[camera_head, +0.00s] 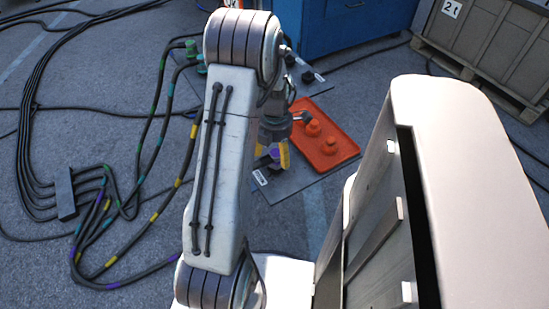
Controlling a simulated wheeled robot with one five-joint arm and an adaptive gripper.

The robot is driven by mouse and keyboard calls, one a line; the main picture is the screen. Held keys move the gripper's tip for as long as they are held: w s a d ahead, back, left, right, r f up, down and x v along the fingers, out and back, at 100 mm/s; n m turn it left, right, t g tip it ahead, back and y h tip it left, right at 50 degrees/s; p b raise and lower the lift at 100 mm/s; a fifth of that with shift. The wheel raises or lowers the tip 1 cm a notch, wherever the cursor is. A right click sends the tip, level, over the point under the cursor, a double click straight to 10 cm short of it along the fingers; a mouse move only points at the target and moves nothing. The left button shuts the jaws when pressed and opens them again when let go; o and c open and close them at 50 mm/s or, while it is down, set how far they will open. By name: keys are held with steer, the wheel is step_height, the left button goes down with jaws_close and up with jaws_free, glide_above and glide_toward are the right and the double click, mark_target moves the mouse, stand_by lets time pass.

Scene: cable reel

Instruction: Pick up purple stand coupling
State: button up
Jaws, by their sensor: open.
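The purple stand coupling (274,160) shows as a small purple patch low behind my arm, just left of the orange tray. Most of it is hidden by my gripper (273,151), which points down over it. One yellow fingertip shows on the right side of the purple patch, and a bit of yellow shows on its left. The fingers are apart. I cannot tell whether they touch the coupling.
Green couplings (191,47) stand behind my arm. Colour-banded cables (122,216) cover the left floor. A blue cabinet (350,28) and a wooden crate (490,45) stand behind.

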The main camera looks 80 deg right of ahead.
mark_target(275, 160)
steer(key=shift+a+f, duration=0.1)
steer(key=shift+f, duration=1.8)
steer(key=c, duration=1.3)
